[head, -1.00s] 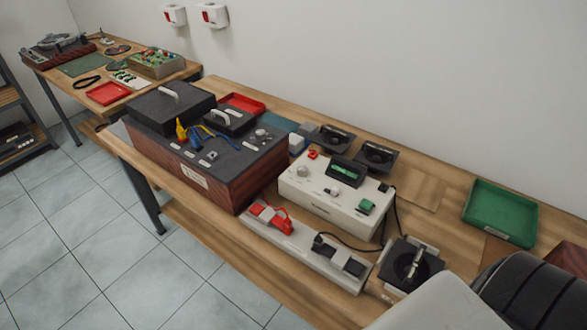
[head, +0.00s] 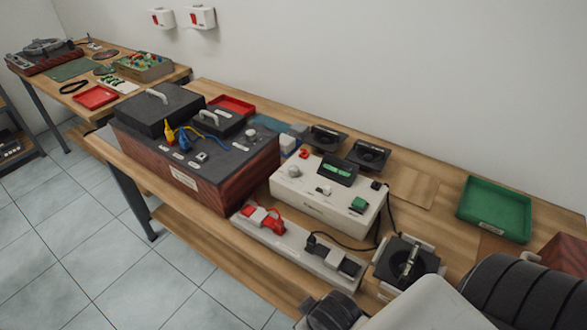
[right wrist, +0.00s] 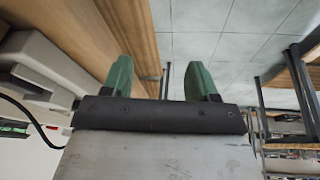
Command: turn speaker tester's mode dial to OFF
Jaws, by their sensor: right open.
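The speaker tester appears to be the cream box (head: 330,199) on the bench, with a tilted green display (head: 337,168), a green switch (head: 359,203) and a red piece on top. It has a larger pale knob (head: 293,171) at left and a smaller one (head: 324,189) near the middle. Their markings are too small to read, so I cannot tell which is the mode dial or where it points. My right gripper (right wrist: 160,84) shows two green fingers apart with nothing between them. No gripper touches the box. My left gripper is out of view.
A dark-topped wooden case (head: 205,181) stands left of the box. A power strip (head: 262,235) with plugs lies along the front. A black speaker unit in a holder (head: 398,272) stands at front right. A green tray (head: 494,208) and two black speakers (head: 368,155) are behind.

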